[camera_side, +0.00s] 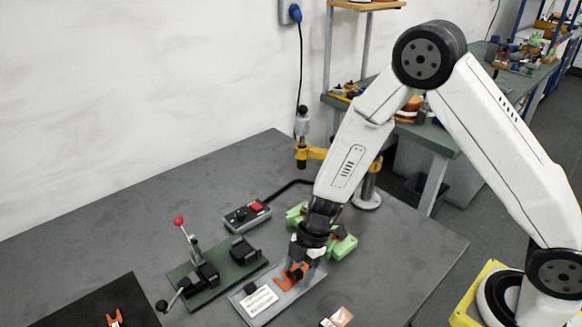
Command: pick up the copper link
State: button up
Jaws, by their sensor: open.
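An orange copper link (292,277) lies on a grey plate (272,310) that also carries a white label. My gripper (299,268) points down at the link from above and behind it, with its fingers at the link. The jaws are open. The fingertips partly cover the link, and I cannot tell whether they touch it. A second small orange piece (115,318) lies on a black mat (85,310) at the lower left.
A green fixture with a red-knobbed lever (215,272) stands left of the plate. A control box with a red button (247,215) and a green block (343,245) sit behind. A small card (337,318) lies in front.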

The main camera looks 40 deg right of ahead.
aim_at(299, 270)
dwell(0.3)
grip_shut()
jog(key=shift+r, duration=0.15)
notch_tip(299, 270, up, 10)
dwell(0.9)
jog(key=shift+d, duration=0.1)
dwell(0.4)
jog(key=w+d+r+m+t+h, duration=0.1)
jog(key=d+m+t+h, duration=0.3)
jog(key=d+m, duration=1.4)
jog(key=shift+w+d+r+t, duration=0.35)
jog(key=shift+w+d, duration=0.2)
jog(key=shift+d, duration=0.45)
